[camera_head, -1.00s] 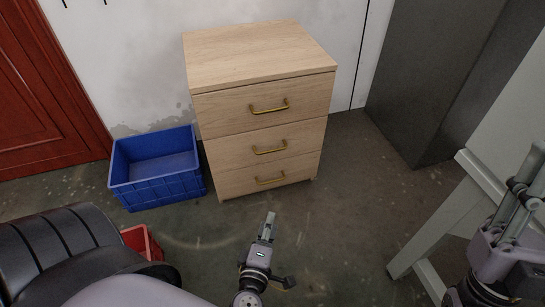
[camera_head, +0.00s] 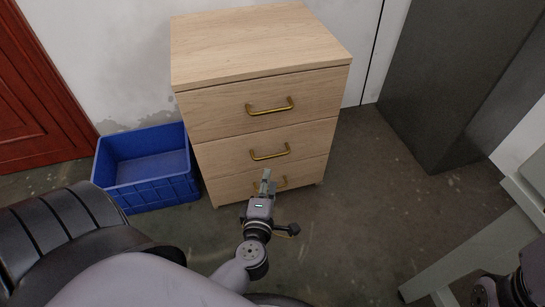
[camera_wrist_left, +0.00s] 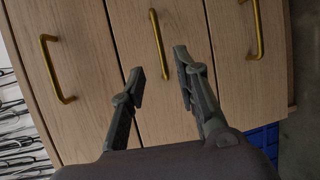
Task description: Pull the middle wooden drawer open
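The wooden cabinet has three drawers, all closed flush. The middle drawer (camera_head: 225,157) has a brass bar handle (camera_head: 270,154). My left gripper (camera_head: 266,175) is just in front of the cabinet, below the middle handle in the head view, and partly covers the bottom handle. In the left wrist view the left gripper (camera_wrist_left: 160,75) is open and empty, its fingers apart. The middle handle (camera_wrist_left: 157,43) lies ahead of the gap between them, not touched. Only part of my right arm shows at the lower right edge; its fingers are out of view.
The top handle (camera_head: 270,107) and bottom handle (camera_head: 284,184) are close to the middle one. A blue crate (camera_head: 155,195) stands left of the cabinet. A grey cabinet (camera_head: 440,90) and a pale table (camera_head: 450,255) are at right. Floor between is clear.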

